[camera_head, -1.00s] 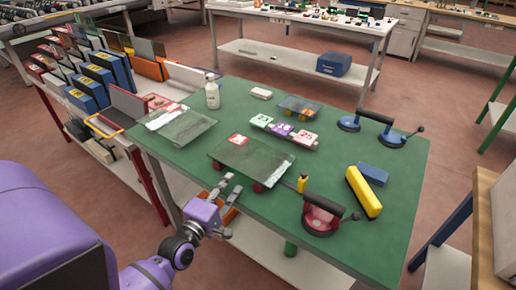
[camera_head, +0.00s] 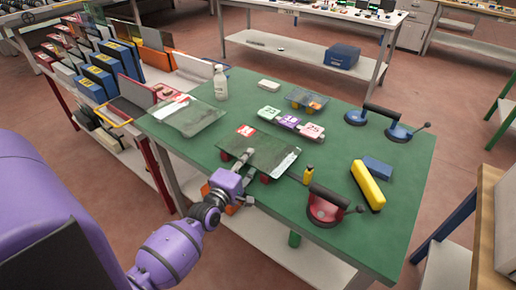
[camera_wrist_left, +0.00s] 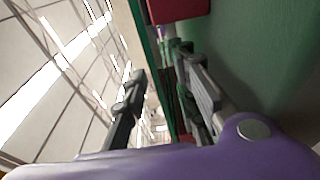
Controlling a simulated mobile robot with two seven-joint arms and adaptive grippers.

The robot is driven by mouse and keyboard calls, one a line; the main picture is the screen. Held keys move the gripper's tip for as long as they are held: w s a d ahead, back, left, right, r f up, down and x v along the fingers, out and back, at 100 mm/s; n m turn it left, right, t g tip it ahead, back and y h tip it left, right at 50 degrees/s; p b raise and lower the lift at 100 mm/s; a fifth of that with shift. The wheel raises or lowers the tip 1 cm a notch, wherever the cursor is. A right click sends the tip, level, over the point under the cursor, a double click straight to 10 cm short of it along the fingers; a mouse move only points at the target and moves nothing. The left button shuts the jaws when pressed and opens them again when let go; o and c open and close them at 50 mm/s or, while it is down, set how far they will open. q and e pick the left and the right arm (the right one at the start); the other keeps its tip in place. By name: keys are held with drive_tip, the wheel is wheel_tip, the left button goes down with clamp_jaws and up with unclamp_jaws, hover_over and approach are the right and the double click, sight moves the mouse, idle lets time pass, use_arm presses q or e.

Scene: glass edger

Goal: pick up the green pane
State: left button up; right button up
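The green pane (camera_head: 262,152), a dark see-through sheet with a red label, lies flat on red blocks on the green table. My left gripper (camera_head: 247,180) is at its near edge, with one finger over the pane and the other lower. In the left wrist view the pane's edge (camera_wrist_left: 152,55) runs between the two spread fingers of the gripper (camera_wrist_left: 163,103), with gaps visible on both sides. The left gripper is open. A red block (camera_wrist_left: 178,10) shows beside the pane there. My right gripper is not in view.
A second, paler pane (camera_head: 187,116) lies to the left. A red suction lifter (camera_head: 325,208), a small yellow bottle (camera_head: 308,175) and a yellow block (camera_head: 368,185) stand to the right. Numbered tags (camera_head: 290,122) lie behind the pane. The front left tabletop is clear.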

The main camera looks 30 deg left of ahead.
use_arm(q)
clamp_jaws()
drive_tip(key=shift+r, duration=0.15)
drive_tip(key=shift+r, duration=0.1)
